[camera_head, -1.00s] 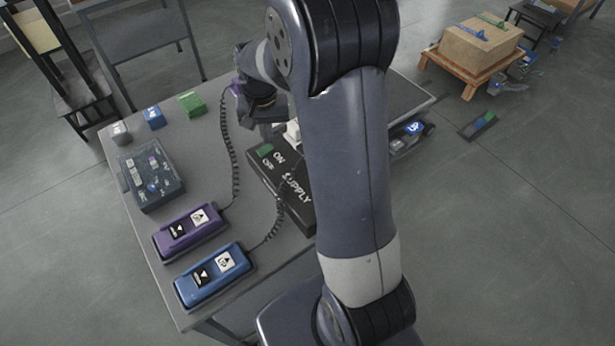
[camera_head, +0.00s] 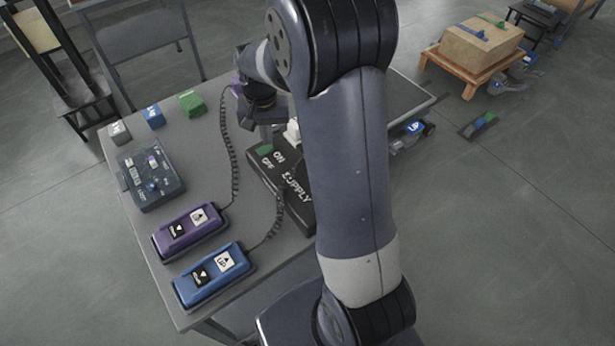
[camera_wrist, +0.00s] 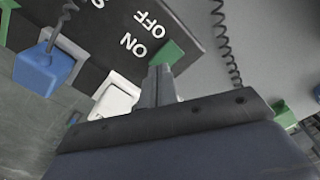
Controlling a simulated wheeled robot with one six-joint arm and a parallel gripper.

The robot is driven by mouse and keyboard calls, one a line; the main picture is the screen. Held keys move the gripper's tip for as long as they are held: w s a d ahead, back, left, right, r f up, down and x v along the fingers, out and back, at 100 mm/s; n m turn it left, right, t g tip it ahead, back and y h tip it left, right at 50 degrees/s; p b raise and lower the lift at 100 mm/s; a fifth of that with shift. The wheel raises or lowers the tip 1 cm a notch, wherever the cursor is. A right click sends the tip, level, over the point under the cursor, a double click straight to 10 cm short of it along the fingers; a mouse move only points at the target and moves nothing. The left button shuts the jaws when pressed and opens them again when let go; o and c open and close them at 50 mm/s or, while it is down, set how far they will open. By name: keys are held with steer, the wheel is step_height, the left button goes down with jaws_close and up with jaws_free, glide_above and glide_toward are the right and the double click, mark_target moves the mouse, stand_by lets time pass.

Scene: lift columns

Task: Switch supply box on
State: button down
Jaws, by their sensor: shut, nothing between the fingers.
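The supply box (camera_head: 297,206) is a flat black box on the table, with white ON, OFF and SUPPLY lettering. It also shows upside down in the wrist view (camera_wrist: 105,45). A green switch piece (camera_head: 264,150) sits at its far end beside ON and OFF, and shows in the wrist view (camera_wrist: 174,54). My gripper (camera_head: 267,140) is over that end, pointing down. In the wrist view its closed fingers (camera_wrist: 157,80) overlap the green piece's edge; I cannot tell whether they touch. Nothing is held. My arm hides the box's right side.
A white piece (camera_head: 293,131) is beside the box's far end. Purple (camera_head: 188,231) and blue (camera_head: 213,275) handsets with coiled cords lie at the front left. A dark control box (camera_head: 150,177) and small coloured blocks stand at the left.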

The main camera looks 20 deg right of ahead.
steer(key=shift+f+b, duration=0.35)
steer(key=shift+f, duration=0.3)
steer(key=shift+r+p, duration=2.85)
steer(key=shift+r, duration=0.75)
steer(key=shift+f, duration=0.1)
step_height(320, 180, down, 7)
steer(key=b, duration=0.6)
